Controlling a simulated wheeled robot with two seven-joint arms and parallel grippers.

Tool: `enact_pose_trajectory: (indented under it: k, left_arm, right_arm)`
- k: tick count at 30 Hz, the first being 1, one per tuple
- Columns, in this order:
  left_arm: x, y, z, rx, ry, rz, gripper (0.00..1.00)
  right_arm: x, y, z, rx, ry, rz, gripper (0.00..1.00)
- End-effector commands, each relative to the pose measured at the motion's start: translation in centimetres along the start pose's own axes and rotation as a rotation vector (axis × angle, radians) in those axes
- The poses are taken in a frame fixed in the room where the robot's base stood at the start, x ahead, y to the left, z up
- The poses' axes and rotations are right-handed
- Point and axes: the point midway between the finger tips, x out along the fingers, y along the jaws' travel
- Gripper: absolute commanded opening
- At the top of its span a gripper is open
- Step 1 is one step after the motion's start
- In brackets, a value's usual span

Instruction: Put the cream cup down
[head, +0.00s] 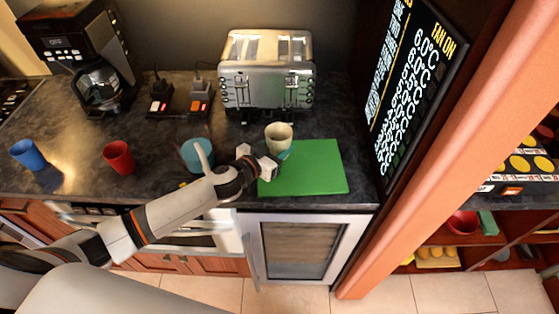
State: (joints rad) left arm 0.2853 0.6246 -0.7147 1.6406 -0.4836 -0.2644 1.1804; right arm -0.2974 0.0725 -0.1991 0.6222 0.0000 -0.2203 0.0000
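The cream cup (278,136) is upright at the back left corner of the green board (318,170). A teal patch shows at its lower side, and I cannot tell whether it is part of the cup or a separate thing. My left gripper (257,160) is just to the lower left of the cup, low over the counter by the board's left edge. Its two pale fingers stand apart, with no object seen clamped between them. The cup's base is partly hidden, so contact with the board is unclear. My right gripper is not in view.
A blue-teal bowl or cup (196,154) is left of my gripper, partly behind my arm. A red cup (118,157) and a blue cup (28,155) stand farther left. A toaster (266,80) is behind. The board's right part is clear.

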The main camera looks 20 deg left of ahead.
Motion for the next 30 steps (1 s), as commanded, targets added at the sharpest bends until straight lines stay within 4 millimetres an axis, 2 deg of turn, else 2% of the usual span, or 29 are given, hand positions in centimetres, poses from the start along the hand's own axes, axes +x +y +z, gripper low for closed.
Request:
enact_pose_trajectory:
  k: [3, 10, 24, 25, 28, 30]
  left_arm:
    - [0.2, -0.1, -1.1, -0.003, 0.0, 0.0, 0.23]
    - [0.9, -0.1, -4.2, -0.003, 0.0, -0.001, 0.23]
    - [1.1, -0.1, -5.0, -0.002, -0.001, -0.002, 0.23]
    - [1.0, -0.1, -4.8, -0.001, -0.001, -0.002, 0.52]
    - [1.0, -0.1, -4.8, -0.001, -0.001, -0.002, 0.69]
    - [1.0, 0.0, -4.8, 0.0, -0.001, -0.002, 0.69]
  right_arm:
    - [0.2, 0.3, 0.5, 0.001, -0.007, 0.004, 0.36]
    - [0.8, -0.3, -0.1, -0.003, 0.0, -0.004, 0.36]
    - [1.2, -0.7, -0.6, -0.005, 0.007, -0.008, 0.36]
    - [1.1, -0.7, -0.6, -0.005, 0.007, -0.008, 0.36]
    - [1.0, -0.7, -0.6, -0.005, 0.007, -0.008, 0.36]
    - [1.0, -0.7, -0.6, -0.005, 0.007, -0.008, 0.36]
